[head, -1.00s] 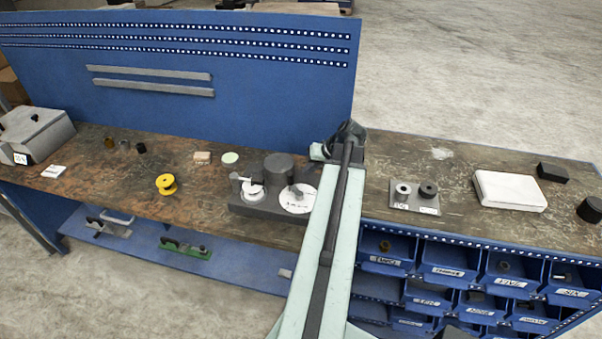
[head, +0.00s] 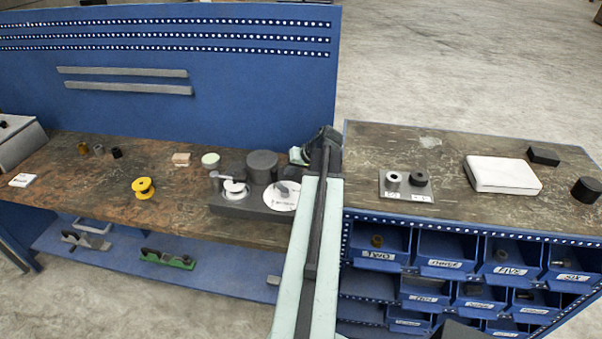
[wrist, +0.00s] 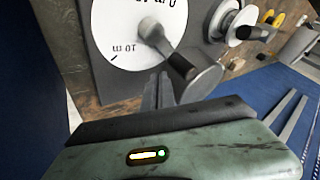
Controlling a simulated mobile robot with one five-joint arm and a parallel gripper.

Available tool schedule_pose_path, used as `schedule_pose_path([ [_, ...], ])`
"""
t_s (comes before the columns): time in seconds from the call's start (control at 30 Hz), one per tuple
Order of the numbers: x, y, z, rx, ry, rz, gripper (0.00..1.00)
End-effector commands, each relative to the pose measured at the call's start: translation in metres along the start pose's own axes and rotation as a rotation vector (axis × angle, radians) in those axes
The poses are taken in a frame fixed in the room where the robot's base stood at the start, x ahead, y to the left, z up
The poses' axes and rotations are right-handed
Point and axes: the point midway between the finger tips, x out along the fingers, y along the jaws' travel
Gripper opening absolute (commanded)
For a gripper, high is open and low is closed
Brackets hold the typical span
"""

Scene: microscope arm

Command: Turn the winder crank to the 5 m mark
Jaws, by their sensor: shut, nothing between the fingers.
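The winder (head: 230,207) is a dark base on the bench with a dark drum and a white dial (head: 272,201). The dial fills the top of the wrist view (wrist: 112,30), with a "10 m" mark at its lower left.
A yellow spool (head: 143,189) and a pale green disc (head: 210,160) stand left of the winder. A blue back panel (head: 230,110) rises behind. On the right bench are a plate with two cylinders (head: 408,190) and a white box (head: 502,175). Blue bins (head: 450,250) hang below.

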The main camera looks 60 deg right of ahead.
Motion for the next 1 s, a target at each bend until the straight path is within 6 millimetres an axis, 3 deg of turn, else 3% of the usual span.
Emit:
schedule_pose_path([
  [0.2, 0.007, -0.018, -0.001, 0.0, 0.001, 0.0, 0.0],
  [1.0, 0.012, -0.026, -0.002, -0.04, -0.021, -0.021, 0.0],
])
